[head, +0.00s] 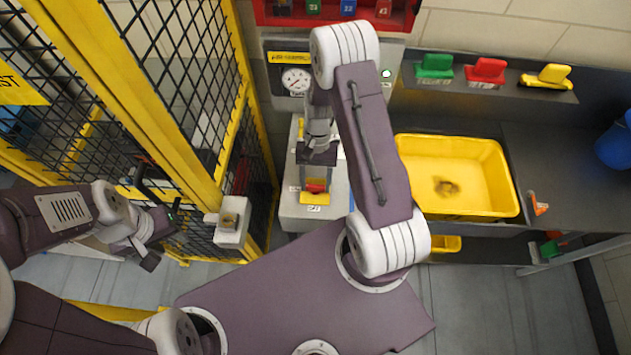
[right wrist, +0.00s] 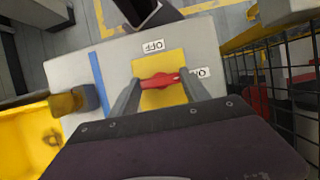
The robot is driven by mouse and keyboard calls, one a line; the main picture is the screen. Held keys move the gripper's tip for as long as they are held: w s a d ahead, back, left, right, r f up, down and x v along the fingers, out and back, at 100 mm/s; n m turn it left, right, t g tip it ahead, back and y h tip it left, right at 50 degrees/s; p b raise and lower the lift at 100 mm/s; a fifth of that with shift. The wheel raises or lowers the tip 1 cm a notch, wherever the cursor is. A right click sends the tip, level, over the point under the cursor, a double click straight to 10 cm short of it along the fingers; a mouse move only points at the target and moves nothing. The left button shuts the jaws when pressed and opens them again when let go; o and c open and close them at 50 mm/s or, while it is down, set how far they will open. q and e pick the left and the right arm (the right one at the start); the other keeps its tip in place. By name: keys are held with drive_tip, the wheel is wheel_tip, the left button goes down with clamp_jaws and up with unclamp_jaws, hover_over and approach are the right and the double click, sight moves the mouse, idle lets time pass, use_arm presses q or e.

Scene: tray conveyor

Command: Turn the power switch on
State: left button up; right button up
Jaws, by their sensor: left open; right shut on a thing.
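The power switch is a red handle (right wrist: 160,80) on a yellow plate (right wrist: 158,64), set on a light grey cabinet top (right wrist: 115,65). In the head view the red handle (head: 316,187) shows below my right gripper (head: 317,165). In the right wrist view my right gripper (right wrist: 159,79) has one finger at each end of the handle and is shut on it. The handle lies crosswise, its white-marked end towards the ON label (right wrist: 201,72) at the right. The OFF label (right wrist: 153,46) is above the plate. My left gripper (head: 163,238) is open and empty, by the fence.
A yellow mesh fence (head: 195,110) stands left of the cabinet. A grey panel with a round gauge (head: 296,81) and a green light is behind it. A yellow bin (head: 415,150) is at the right, below a shelf with green, red and yellow items.

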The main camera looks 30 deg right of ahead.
idle(0.3)
drive_tip(key=o, duration=1.4)
drive_tip(key=shift+w+d+r, duration=0.1)
drive_tip(key=shift+w+r, duration=0.1)
drive_tip(key=shift+r, duration=0.1)
drive_tip(key=b+v, duration=0.2)
drive_tip(key=v, duration=0.6)
drive_tip(key=shift+r, duration=0.2)
drive_tip(key=shift+f, duration=0.1)
